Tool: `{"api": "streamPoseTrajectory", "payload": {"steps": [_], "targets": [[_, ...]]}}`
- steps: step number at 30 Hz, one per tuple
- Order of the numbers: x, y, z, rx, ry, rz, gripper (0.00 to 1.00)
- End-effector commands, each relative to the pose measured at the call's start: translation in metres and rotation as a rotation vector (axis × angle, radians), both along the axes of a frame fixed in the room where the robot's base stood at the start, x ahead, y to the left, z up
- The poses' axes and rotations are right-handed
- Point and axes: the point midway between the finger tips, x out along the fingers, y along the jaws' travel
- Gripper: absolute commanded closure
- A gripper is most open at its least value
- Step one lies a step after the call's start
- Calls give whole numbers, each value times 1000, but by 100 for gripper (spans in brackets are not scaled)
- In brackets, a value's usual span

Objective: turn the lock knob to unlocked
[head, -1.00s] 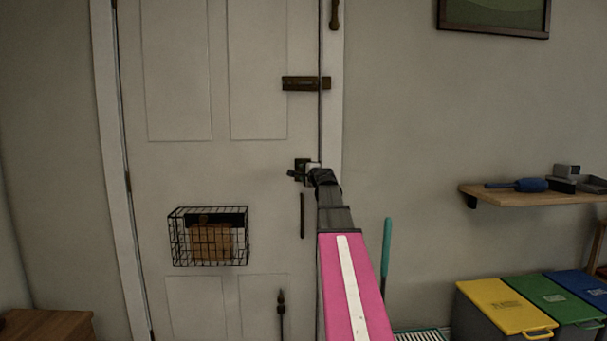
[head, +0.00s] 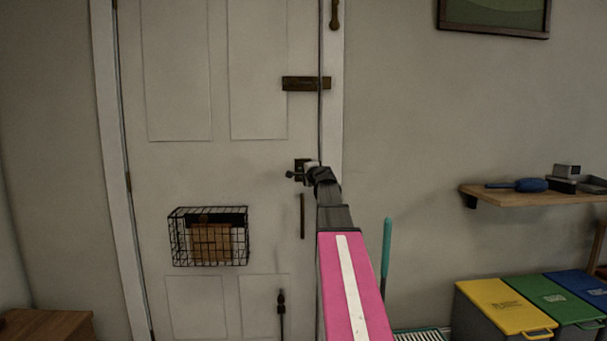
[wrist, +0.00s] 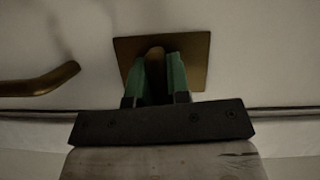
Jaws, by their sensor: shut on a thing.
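The lock knob (wrist: 155,58) is a small brown-gold piece on a square brass plate (wrist: 199,65) in the wrist view. My gripper (wrist: 156,72) has its two green fingers on either side of the knob, shut on it. The fingers hide most of the knob, so I cannot tell how it is turned. In the head view my gripper (head: 310,172) is at the right edge of the white door (head: 180,165), beside a dark plate (head: 300,164). The knob itself is hidden there.
A curved brass handle (wrist: 40,84) is left of the plate in the wrist view. A dark bolt (head: 300,84) is above, a wire basket (head: 180,255) at lower left. A shelf (head: 535,196) and lidded bins (head: 500,306) stand at right.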

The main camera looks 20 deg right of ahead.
Motion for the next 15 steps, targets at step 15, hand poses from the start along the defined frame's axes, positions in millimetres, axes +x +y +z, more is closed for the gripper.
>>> {"api": "streamPoseTrajectory", "payload": {"steps": [15], "targets": [[0, 1, 0, -436, 126, 2, 100]]}}
